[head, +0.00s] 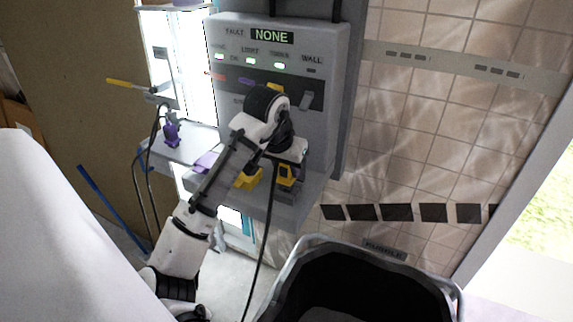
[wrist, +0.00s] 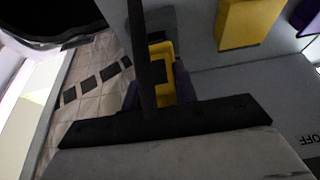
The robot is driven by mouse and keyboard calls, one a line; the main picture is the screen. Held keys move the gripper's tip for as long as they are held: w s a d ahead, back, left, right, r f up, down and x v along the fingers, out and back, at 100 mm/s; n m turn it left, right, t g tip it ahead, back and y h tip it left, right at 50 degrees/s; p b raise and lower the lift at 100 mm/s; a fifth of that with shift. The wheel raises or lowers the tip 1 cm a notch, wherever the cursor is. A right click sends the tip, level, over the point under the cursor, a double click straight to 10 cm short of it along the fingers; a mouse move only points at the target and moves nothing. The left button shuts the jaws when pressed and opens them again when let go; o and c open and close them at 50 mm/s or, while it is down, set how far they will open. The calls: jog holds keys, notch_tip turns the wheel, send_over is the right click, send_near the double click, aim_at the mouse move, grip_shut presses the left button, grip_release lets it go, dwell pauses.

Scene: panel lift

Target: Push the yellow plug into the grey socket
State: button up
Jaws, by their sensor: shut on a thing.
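The yellow plug (head: 286,181) is at the right end of the shelf in the head view, below my gripper (head: 287,168). In the wrist view the yellow plug (wrist: 183,84) sits between the fingertips of my gripper (wrist: 158,92), which is shut on it. A grey block (wrist: 161,20), probably the grey socket, shows just beyond the plug. Whether the plug is inside it or only against it I cannot tell; my gripper hides much of it in the head view.
A yellow block (head: 247,180) and a purple block (head: 206,161) stand on the shelf to the left. A purple plug (head: 171,133) is farther left. The panel (head: 227,45) rises behind, its display reading NONE. A black bin (head: 350,272) stands below right.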

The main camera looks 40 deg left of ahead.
jog(key=shift+f+b, duration=0.3)
jog(key=shift+f, duration=0.35)
jog(key=shift+f, duration=0.5)
dwell(2.3)
jog(key=o, duration=1)
jog(key=shift+r, duration=0.1)
jog(key=v, duration=1.3)
jog(key=shift+s+r+b, duration=0.25)
jog(key=shift+b, duration=0.05)
